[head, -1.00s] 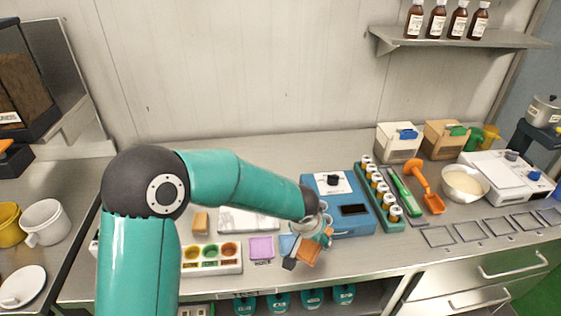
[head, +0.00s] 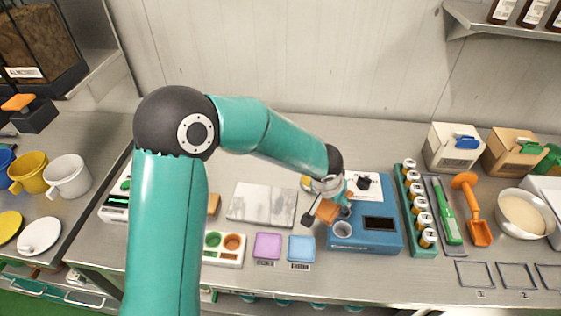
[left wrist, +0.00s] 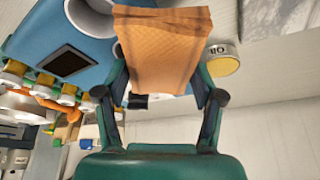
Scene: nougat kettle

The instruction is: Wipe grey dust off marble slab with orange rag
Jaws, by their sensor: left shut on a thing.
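The marble slab (head: 262,204) lies flat on the steel counter in the head view, pale with grey streaks; I cannot tell dust from veining. My left gripper (head: 332,205) is to the right of the slab, by the left edge of the blue machine. It is shut on the orange rag (head: 326,212), which is raised above the counter and apart from the slab. In the left wrist view the rag (left wrist: 165,45) is pinched between both fingers, and a corner of the slab (left wrist: 285,18) shows at the upper right. My right gripper is not in view.
The blue machine (head: 375,242) with a cup stands right of the slab. A purple square (head: 267,246), a blue square (head: 301,248) and a tray of coloured cups (head: 228,256) lie in front. A green vial rack (head: 417,232) stands further right. The wall is behind.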

